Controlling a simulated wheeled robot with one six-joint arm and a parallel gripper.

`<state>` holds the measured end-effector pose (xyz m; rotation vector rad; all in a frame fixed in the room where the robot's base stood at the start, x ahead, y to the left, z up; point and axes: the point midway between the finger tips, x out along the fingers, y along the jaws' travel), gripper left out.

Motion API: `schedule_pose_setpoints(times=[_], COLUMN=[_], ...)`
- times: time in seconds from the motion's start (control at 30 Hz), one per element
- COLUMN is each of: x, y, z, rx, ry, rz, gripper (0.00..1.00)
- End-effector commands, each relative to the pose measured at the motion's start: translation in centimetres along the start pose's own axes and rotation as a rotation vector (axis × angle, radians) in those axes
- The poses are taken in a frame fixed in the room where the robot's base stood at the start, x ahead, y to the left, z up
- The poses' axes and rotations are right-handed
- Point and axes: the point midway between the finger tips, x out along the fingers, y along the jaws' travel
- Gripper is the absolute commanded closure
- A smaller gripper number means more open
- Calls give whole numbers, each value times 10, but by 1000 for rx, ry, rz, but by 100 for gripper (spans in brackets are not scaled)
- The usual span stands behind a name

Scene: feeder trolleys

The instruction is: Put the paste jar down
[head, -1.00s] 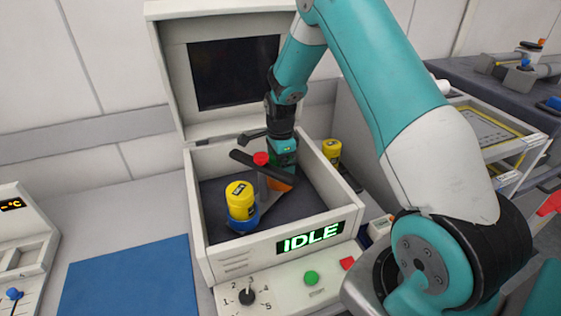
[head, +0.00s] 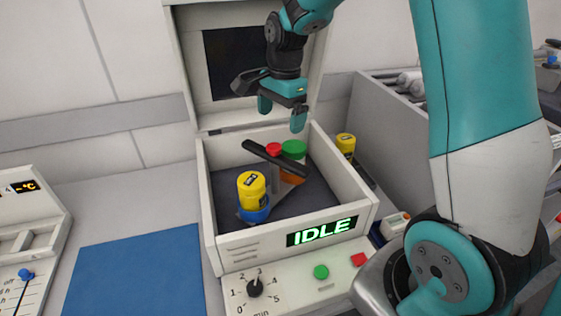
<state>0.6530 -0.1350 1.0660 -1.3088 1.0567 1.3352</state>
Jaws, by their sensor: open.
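My gripper (head: 281,114) is open and empty, fingers pointing down, above the back of the open white machine box (head: 225,246). Below it, a jar with a green lid (head: 293,148) stands at the back of the box, behind a dark bar (head: 277,159); its body is mostly hidden. The gripper is apart from it. A yellow jar (head: 251,188) stands upright in a blue holder (head: 256,214) at the front left inside the box. Another yellow jar (head: 345,143) stands outside, just right of the box. No label tells which is the paste jar.
A red knob (head: 273,148) sits by the bar, with an orange part (head: 292,178) below. The raised lid (head: 186,70) stands behind my gripper. The front panel shows IDLE (head: 322,231). A blue mat (head: 138,275) lies clear at left.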

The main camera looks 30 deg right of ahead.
Motion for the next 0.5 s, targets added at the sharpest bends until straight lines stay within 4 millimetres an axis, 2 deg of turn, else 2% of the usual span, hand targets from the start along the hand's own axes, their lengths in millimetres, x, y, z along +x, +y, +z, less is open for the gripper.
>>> schedule_pose_setpoints(times=[0.03, 0.1, 0.17, 0.2, 0.33, 0.4, 0.5], x=[-16, -33, -45, -51, -61, -62, -62], y=[15, 43, 72, 93, 158, 184, 208], z=[35, 82, 120, 142, 193, 209, 221], rx=[-207, -553, -850, -1040, -1558, -1754, -1927], ry=[-22, -61, -89, -107, -146, -159, -169], rz=[-24, -61, -101, -129, -224, -267, -308], gripper=[1, 1, 1, 1, 1, 1, 1])
